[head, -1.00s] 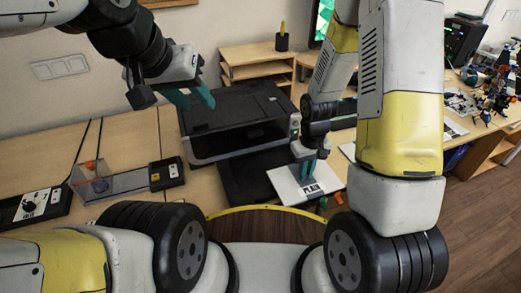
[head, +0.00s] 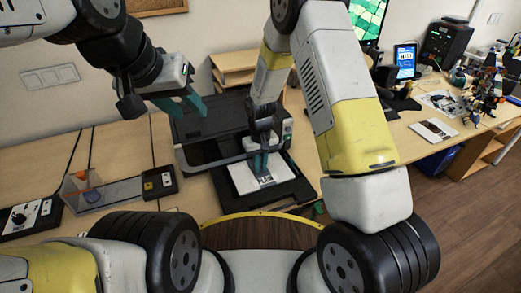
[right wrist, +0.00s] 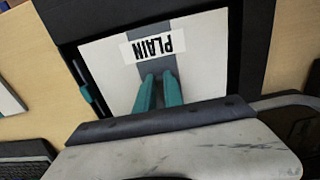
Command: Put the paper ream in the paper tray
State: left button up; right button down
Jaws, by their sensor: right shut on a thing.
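The paper ream (head: 241,181) is a flat white block with a grey band and a "PLAIN" label; the right wrist view shows it too (right wrist: 205,65). My right gripper (head: 262,168) points down and is shut on the ream at its grey band. The black paper tray (head: 293,190) sticks out in front of the printer. The ream is over the tray, with black tray showing around it in the right wrist view (right wrist: 250,50). I cannot tell whether it touches the tray floor. My left gripper (head: 197,117) is empty and open, above the printer's left side.
The black printer (head: 205,125) stands behind the tray. A clear box device (head: 105,190) and a switch box (head: 159,182) are on the desk at left. A wooden shelf (head: 235,65) is behind. A lit screen device (head: 404,60) and parts lie at right.

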jog(key=shift+f, duration=0.5)
jog(key=shift+f, duration=0.15)
jog(key=c, duration=1.5)
grip_release()
jog(key=shift+o, duration=0.2)
notch_tip(320, 180, up, 12)
jog(key=s+d+r+m+t+y, duration=0.1)
jog(key=s+d+r, duration=0.25)
jog(key=r, duration=0.55)
jog(key=s+d+r+m+t+y, duration=0.1)
jog(key=s+d+r+t, duration=0.15)
jog(key=d+r, duration=0.45)
jog(key=s+d+r+m+t, duration=0.1)
jog(key=s+d+r, duration=0.1)
jog(key=s+r, duration=0.3)
jog(key=s+d+r+m+t, duration=0.1)
jog(key=s+r, duration=0.4)
jog(key=s, duration=0.5)
jog(key=shift+d+t, duration=0.35)
jog(key=shift+s+r, duration=0.1)
